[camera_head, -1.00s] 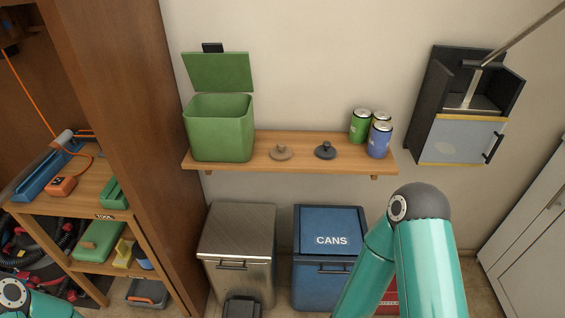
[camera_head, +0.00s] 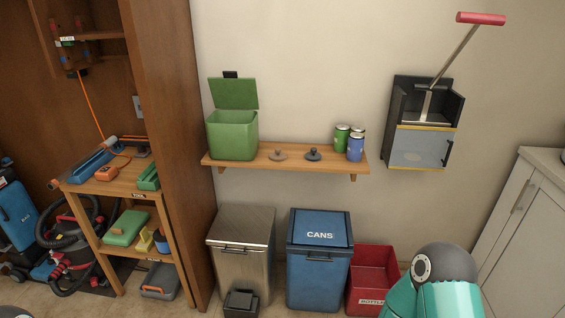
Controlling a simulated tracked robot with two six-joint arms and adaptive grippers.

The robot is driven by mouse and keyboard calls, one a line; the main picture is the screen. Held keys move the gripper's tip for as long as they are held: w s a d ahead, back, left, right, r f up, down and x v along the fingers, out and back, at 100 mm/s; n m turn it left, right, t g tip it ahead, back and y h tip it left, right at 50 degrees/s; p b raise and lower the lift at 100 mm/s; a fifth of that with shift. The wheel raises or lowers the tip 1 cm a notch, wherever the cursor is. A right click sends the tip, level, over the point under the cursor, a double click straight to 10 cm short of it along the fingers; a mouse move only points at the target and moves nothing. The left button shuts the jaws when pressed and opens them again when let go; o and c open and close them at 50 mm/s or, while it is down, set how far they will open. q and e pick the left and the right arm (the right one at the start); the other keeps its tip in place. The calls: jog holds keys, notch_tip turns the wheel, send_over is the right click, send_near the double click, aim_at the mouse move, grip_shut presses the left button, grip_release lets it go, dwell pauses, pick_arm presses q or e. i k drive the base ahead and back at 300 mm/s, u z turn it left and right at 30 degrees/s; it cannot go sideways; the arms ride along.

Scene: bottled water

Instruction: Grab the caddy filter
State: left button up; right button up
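A green caddy (camera_head: 232,136) stands at the left end of a wall shelf (camera_head: 296,164), its lid (camera_head: 234,94) raised. To its right on the shelf lie two small round pieces with knobs, a tan one (camera_head: 278,155) and a dark one (camera_head: 313,154), apart from each other. I cannot tell whether either is the caddy filter, and the caddy's inside is hidden. My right arm shows at the bottom right, but its gripper is out of frame. My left gripper is also out of view.
Several cans (camera_head: 356,148) stand at the shelf's right end. Below are a metal bin (camera_head: 241,258), a blue cans bin (camera_head: 318,268) and a red crate (camera_head: 372,270). A can crusher (camera_head: 424,148) hangs at right. A wooden tool unit (camera_head: 172,130) stands at left.

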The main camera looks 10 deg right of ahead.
aim_at(278, 155)
jog(key=u, duration=0.45)
jog(key=i, duration=1.5)
jog(key=z, duration=0.45)
